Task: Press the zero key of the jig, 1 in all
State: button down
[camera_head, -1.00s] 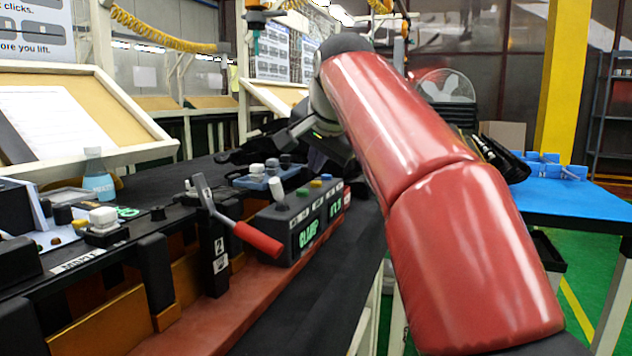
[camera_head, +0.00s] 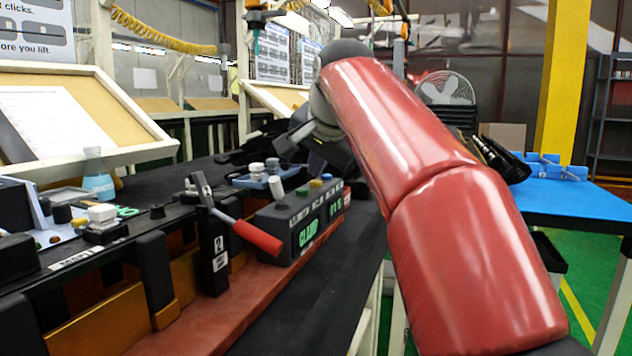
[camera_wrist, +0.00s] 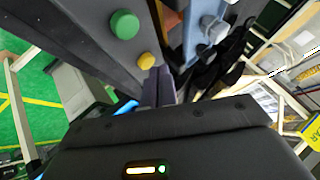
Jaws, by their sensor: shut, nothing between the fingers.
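The jig's control box (camera_head: 296,238) is a dark box with a lit green display, at the right end of the jig. In the wrist view the green button (camera_wrist: 124,24) and the yellow button (camera_wrist: 147,60) are close up. I cannot read which key is zero. My gripper (camera_wrist: 160,72) is shut and empty, its fingertips beside the yellow button; contact cannot be told. In the head view the gripper is dark and mostly hidden behind my red arm.
A toggle clamp with a red handle (camera_head: 257,236) stands left of the control box. A blue block with grey knobs (camera_head: 258,178) lies behind it. A bottle (camera_head: 97,178) stands at the left. A blue table (camera_head: 575,202) is at the right.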

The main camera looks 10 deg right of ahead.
aim_at(317, 187)
jog(key=shift+f+b, duration=0.3)
jog(key=shift+f, duration=0.15)
jog(key=shift+r, duration=0.15)
dwell(0.4)
jog(key=shift+r+p, duration=0.75)
jog(key=shift+p, duration=0.25)
notch_tip(317, 187, up, 3)
jog(key=p, duration=0.3)
jog(key=shift+r, duration=1)
